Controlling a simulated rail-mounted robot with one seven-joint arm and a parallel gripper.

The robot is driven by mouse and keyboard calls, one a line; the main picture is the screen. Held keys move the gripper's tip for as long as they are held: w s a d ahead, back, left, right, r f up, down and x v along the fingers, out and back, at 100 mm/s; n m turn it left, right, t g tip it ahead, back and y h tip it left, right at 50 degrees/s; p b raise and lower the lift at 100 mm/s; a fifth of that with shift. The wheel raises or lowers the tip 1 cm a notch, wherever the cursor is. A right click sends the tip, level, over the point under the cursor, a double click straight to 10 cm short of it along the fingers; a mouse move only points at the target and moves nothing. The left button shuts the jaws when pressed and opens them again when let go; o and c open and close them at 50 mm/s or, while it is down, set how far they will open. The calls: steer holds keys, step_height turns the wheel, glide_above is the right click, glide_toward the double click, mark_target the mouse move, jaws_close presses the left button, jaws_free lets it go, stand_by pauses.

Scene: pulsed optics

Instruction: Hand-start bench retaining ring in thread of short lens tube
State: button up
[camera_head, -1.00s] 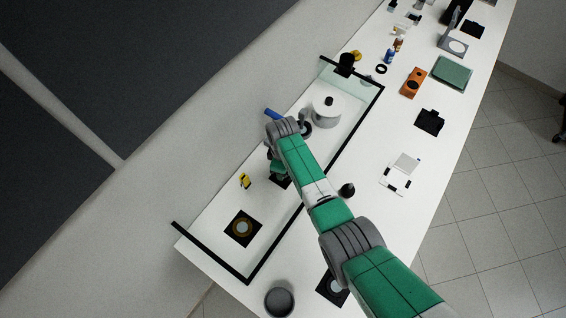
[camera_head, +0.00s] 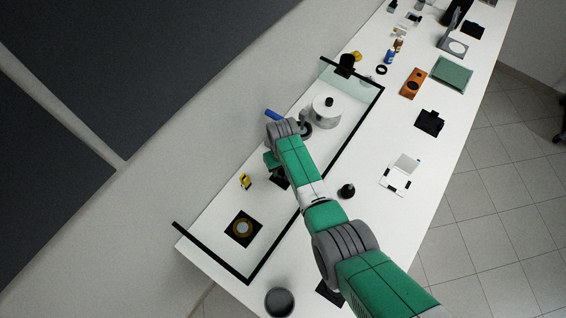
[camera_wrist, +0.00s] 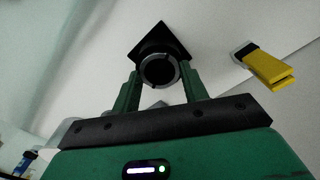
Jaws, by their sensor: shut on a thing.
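My gripper (camera_wrist: 160,78) is shut on a thin dark grey ring, the retaining ring (camera_wrist: 177,77), held between its two green fingertips. Directly beyond the ring in the wrist view is a short black tube, the lens tube (camera_wrist: 158,47), on a black square base (camera_wrist: 136,52). The ring overlaps the tube's round mouth and looks roughly in line with it. I cannot tell whether they touch or whether any thread has caught. In the head view my arm hides most of this; part of the black base (camera_head: 281,182) shows beside my green gripper.
A yellow-and-black item (camera_wrist: 268,66) stands close by on the right in the wrist view. A black-framed clear screen (camera_head: 326,166) runs along the bench.

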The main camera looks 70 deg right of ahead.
steer(key=shift+s+a+f+m, duration=0.1)
steer(key=shift+f+m, duration=0.05)
steer(key=shift+m, duration=0.9)
steer(key=shift+f+m, duration=0.1)
steer(key=shift+m, duration=0.95)
steer(key=shift+c, duration=0.5)
steer(key=o, duration=1.2)
steer(key=shift+w+a, duration=0.1)
steer(key=shift+w, duration=0.1)
steer(key=shift+s, duration=0.1)
steer(key=shift+s+r, duration=0.1)
steer(key=shift+r, duration=0.25)
step_height(320, 180, up, 12)
steer(key=p, duration=0.5)
steer(key=shift+w+f+p, duration=0.2)
steer(key=shift+w+p, duration=0.1)
steer(key=shift+w, duration=0.05)
